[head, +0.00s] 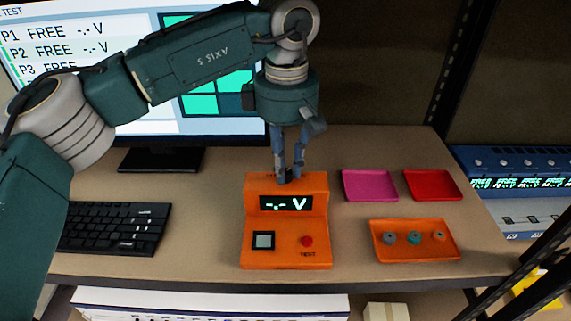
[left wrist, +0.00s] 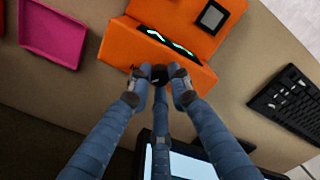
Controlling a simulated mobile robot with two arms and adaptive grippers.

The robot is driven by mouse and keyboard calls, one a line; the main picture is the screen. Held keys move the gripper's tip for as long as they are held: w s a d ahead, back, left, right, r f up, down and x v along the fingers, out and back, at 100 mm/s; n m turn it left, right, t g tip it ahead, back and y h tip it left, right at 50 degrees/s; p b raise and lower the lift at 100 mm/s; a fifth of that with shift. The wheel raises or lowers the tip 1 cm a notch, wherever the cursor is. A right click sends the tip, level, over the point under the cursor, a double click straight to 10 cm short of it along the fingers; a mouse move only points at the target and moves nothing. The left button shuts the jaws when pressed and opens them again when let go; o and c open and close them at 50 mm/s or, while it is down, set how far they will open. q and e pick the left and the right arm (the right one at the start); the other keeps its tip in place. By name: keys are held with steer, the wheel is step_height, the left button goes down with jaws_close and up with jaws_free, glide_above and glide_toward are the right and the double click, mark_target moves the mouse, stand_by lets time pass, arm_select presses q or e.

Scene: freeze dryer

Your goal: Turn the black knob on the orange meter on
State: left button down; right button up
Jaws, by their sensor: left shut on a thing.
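The orange meter (head: 287,255) stands on the table in the head view, its display reading "-.- V". It has a red TEST button (head: 307,241) and a grey square pad (head: 263,241) on its front. My left gripper (head: 288,178) points down at the meter's top rear. In the left wrist view the black knob (left wrist: 159,75) sits on the orange meter (left wrist: 118,47), between the fingertips of my left gripper (left wrist: 158,82). The fingers are shut on the knob, which they mostly hide in the head view. My right gripper is not in view.
A monitor (head: 160,158) and a black keyboard (head: 115,228) stand left of the meter. A magenta tray (head: 369,198), a red tray (head: 432,198) and an orange tray (head: 415,254) with three small round pieces lie to the right. A blue device (head: 515,160) is at far right.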

mark_target(289, 172)
arm_select(q)
steer(key=c, duration=1.7)
jaws_free()
steer(key=shift+d+r, duration=0.15)
steer(key=shift+o, duration=0.6)
steer(key=shift+r, duration=0.35)
step_height(289, 172, up, 7)
steer(key=shift+d+f, duration=0.1)
steer(key=shift+f, duration=0.05)
steer(key=shift+s+f, duration=0.1)
